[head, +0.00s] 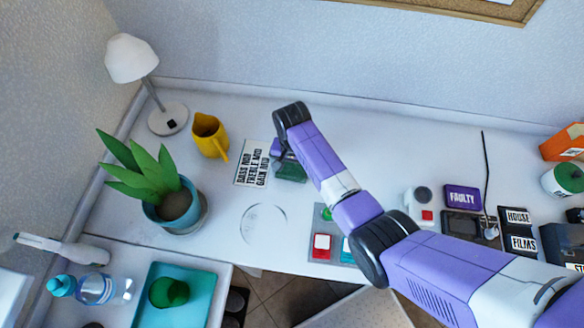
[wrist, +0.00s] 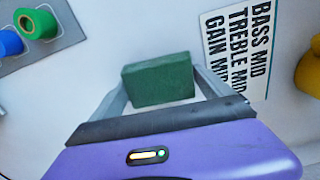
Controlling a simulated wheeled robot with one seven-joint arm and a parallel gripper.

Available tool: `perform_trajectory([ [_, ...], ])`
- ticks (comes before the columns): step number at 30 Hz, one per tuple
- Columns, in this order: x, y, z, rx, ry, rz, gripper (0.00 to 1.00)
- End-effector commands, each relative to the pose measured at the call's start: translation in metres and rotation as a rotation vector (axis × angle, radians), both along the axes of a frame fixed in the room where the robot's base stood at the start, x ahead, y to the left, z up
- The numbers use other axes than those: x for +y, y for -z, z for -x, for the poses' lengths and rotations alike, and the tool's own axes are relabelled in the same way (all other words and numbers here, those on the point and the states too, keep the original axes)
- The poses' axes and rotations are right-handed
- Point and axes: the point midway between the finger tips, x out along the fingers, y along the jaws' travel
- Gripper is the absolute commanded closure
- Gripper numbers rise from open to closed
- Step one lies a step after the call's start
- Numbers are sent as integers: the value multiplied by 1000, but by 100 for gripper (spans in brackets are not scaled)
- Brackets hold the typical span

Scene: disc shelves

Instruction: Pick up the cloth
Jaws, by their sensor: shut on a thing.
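The cloth (wrist: 158,80) is a dark green, block-shaped bundle in the middle of the wrist view. It also shows in the head view (head: 291,171), partly hidden by my gripper. My gripper (wrist: 161,86) is shut on the cloth, with one finger on each side of it. In the head view my gripper (head: 284,158) is over the white counter, just right of a printed label card (head: 254,163). I cannot tell whether the cloth touches the counter.
A yellow jug (head: 209,136), a potted plant (head: 172,206) and a white lamp (head: 134,60) stand to the left. A panel with coloured buttons (head: 323,225) lies nearer. A teal tray (head: 200,304) is at lower left. Boxes and signs crowd the right.

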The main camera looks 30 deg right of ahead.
Motion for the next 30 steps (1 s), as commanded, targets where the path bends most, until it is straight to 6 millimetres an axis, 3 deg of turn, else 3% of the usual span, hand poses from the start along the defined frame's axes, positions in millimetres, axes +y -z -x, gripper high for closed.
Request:
perform_trajectory([
  [7,0,-37,-2,-6,-1,0,49],
  [18,0,-148,-2,-6,1,0,49],
  [22,0,-179,0,-1,1,1,49],
  [30,0,-194,0,1,0,1,49],
])
